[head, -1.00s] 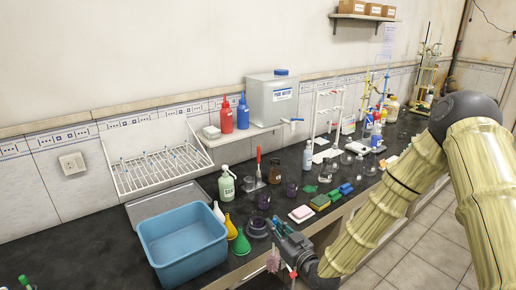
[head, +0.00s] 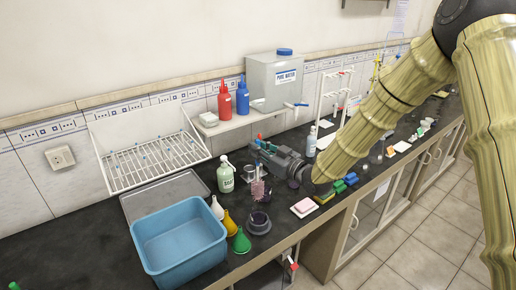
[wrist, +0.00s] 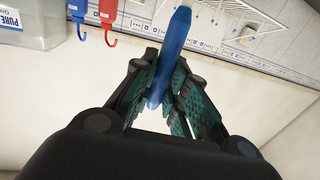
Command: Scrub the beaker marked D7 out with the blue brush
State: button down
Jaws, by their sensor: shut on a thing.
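My gripper (head: 262,155) is shut on the blue brush, whose blue handle (wrist: 171,55) stands between the finger pads in the wrist view. In the head view its pinkish bristles (head: 258,189) hang down below my gripper. A dark, purplish glass beaker (head: 260,218) is just below the bristles, at a dark round ring-like holder near the bench's front edge. Whether the beaker sits in the ring or behind it I cannot tell, nor whether the bristle tip is inside it. No D7 mark is legible.
A blue basin (head: 180,240) stands at the left, with yellow and green funnels (head: 241,241) beside it. A soap bottle (head: 225,176) is left of my gripper. Sponges (head: 303,207) lie to the right. A pure-water tank (head: 275,82) stands behind on a shelf.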

jog(key=b, duration=0.2)
send_over(259, 182)
jog(key=shift+s+f, duration=0.1)
jog(key=shift+f, duration=2.65)
jog(key=shift+f+b, duration=2.8)
jog(key=shift+f, duration=0.95)
jog(key=c, duration=2.1)
grip_release()
grip_shut()
jog(key=shift+f+b, duration=0.5)
jog(key=shift+f, duration=0.15)
